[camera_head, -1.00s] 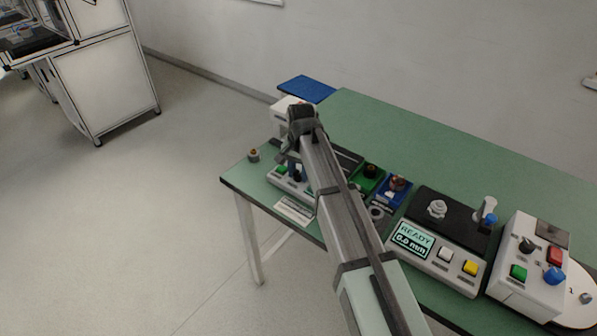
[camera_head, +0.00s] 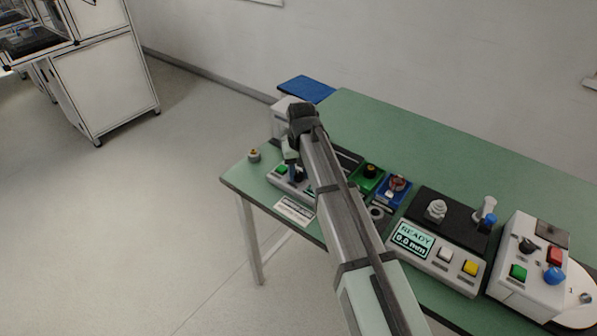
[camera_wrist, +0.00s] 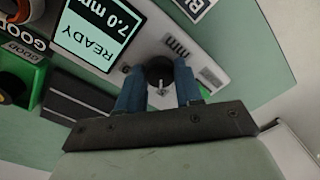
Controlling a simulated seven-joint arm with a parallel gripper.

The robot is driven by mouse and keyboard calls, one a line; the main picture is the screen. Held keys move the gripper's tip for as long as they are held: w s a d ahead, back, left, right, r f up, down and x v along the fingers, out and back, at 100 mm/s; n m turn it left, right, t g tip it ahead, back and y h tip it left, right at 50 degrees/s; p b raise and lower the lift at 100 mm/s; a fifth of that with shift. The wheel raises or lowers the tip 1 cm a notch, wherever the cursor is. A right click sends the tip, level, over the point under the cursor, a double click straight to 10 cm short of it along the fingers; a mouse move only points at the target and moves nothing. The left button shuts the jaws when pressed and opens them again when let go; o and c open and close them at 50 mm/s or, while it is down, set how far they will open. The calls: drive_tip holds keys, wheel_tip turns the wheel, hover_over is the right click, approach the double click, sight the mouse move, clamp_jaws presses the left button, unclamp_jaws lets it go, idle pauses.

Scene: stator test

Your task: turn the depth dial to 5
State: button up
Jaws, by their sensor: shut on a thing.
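The depth dial (camera_wrist: 160,70) is a dark round knob on a pale panel in the wrist view, with a small light mark on its near side. My gripper (camera_wrist: 159,88) has its two blue fingers on either side of the dial and is shut on it. The display (camera_wrist: 98,30) beside it reads READY 7.0 mm. In the head view my gripper (camera_head: 291,158) is at the console (camera_head: 308,197) at the table's left end; the dial is mostly hidden there.
A green button (camera_head: 281,169) sits left of my gripper. Green and blue holders (camera_head: 366,182) stand to the right. Further right are a second console (camera_head: 460,285) with its own READY display and a white box (camera_head: 530,295) with several buttons. The green table (camera_head: 430,150) is clear behind.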

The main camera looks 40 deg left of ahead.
sight(300, 173)
drive_tip(key=shift+n, duration=0.5)
drive_tip(key=o, duration=1)
drive_tip(key=shift+o, duration=0.2)
wheel_tip(300, 173, up, 14)
drive_tip(key=shift+w+d, duration=0.15)
drive_tip(key=shift+w, duration=0.1)
drive_tip(key=shift+f, duration=0.1)
